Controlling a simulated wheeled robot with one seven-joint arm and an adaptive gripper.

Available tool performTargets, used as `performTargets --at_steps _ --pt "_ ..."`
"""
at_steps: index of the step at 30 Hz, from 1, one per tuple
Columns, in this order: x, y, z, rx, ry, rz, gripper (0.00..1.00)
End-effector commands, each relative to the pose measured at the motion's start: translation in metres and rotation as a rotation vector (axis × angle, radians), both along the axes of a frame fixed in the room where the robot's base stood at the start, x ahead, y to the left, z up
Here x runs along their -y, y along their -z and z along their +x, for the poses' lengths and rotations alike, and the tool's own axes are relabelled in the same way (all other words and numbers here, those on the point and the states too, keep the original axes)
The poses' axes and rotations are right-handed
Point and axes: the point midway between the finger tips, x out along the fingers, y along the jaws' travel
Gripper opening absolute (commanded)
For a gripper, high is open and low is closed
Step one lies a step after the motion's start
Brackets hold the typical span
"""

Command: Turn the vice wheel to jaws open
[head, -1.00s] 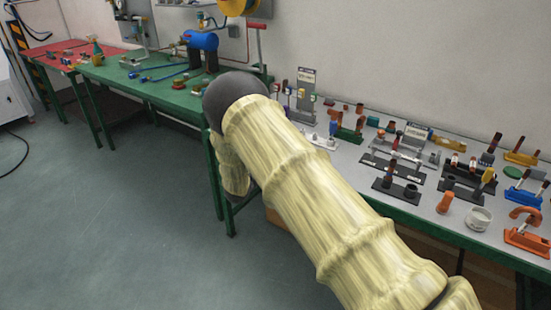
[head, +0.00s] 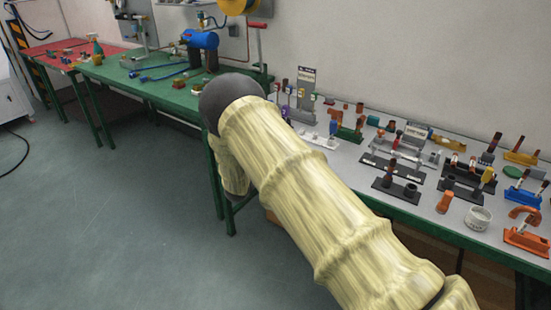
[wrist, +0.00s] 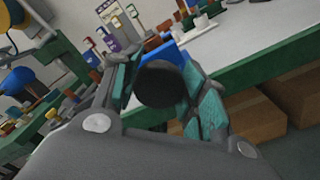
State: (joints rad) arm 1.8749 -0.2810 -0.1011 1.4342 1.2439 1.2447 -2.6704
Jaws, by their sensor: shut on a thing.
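In the wrist view my gripper (wrist: 166,84) has its teal-padded fingers on either side of a dark round wheel (wrist: 159,84), which I take to be the vice wheel. The fingers are shut on it. A blue body (wrist: 168,51) shows just behind the wheel, at the edge of a green-framed bench. The vice jaws cannot be made out, so their opening cannot be told. In the head view my arm covers the gripper and the wheel.
A grey-topped bench (head: 342,168) with several small fittings and valves stands at the right. A green bench (head: 168,90) with a blue tank (head: 201,40) is at the back left. Cardboard boxes (wrist: 255,116) sit under the bench.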

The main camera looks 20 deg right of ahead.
Motion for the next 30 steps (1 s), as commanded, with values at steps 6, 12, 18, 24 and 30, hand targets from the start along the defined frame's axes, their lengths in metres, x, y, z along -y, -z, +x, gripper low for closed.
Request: performTargets --at_steps 6,12,18,24,30 --pt "-0.001 0.001 0.000 -0.002 -0.001 0.001 0.65" --pt "0.000 0.001 0.000 0.000 -0.001 0.001 0.65" --pt "-0.006 0.000 -0.004 -0.001 -0.001 0.001 0.65" --pt "-0.030 0.000 -0.022 0.000 -0.002 0.001 0.65" --pt "-0.059 0.000 -0.045 -0.002 -0.003 0.000 0.65"
